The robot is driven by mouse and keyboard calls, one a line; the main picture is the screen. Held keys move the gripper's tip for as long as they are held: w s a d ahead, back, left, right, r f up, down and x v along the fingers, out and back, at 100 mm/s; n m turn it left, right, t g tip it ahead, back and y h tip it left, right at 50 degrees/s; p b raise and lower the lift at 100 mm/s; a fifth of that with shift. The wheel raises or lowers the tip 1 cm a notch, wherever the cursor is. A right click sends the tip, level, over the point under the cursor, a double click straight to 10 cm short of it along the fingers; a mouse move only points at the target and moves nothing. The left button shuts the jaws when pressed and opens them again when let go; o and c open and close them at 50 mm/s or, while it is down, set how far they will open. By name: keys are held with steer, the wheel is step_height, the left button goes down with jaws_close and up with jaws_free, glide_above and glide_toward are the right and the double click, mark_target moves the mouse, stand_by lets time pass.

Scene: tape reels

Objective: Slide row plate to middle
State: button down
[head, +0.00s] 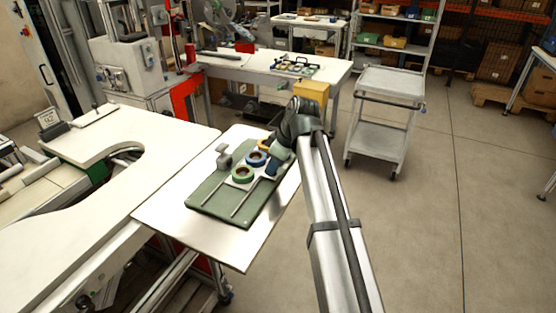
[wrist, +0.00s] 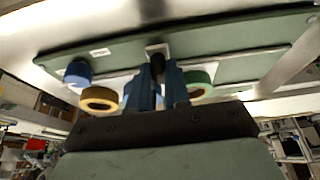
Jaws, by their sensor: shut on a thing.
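A pale row plate (head: 231,181) lies on the green board (head: 200,199), with a green tape reel (head: 243,174), a blue reel (head: 256,158) and an orange-yellow reel (head: 266,145) in a line on it. My gripper (head: 273,168) is low at the right side of this row. In the wrist view the fingers (wrist: 157,88) are shut on a dark upright knob (wrist: 156,66), between the green reel (wrist: 198,83) and the yellow reel (wrist: 99,98). The blue reel (wrist: 77,72) is farther left. The fingers hide part of the plate and the knob's base.
Two thin rails (head: 243,200) run along the board's near part, which is clear of reels. A grey post (head: 223,156) stands at the board's left edge. The board lies on a white table (head: 155,213). A yellow box (head: 311,91) and a cart (head: 388,82) stand beyond.

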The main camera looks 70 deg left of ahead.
mark_target(260, 187)
steer(key=s+d, duration=0.3)
steer(key=shift+s+d+f, duration=0.15)
steer(key=shift+s+d, duration=0.1)
steer(key=shift+d, duration=0.05)
steer(key=shift+a, duration=0.1)
steer(key=c, duration=1.1)
jaws_free()
steer(key=shift+w, duration=0.1)
steer(key=v, duration=1.3)
steer(key=shift+w+r, duration=0.1)
steer(key=shift+r, duration=0.25)
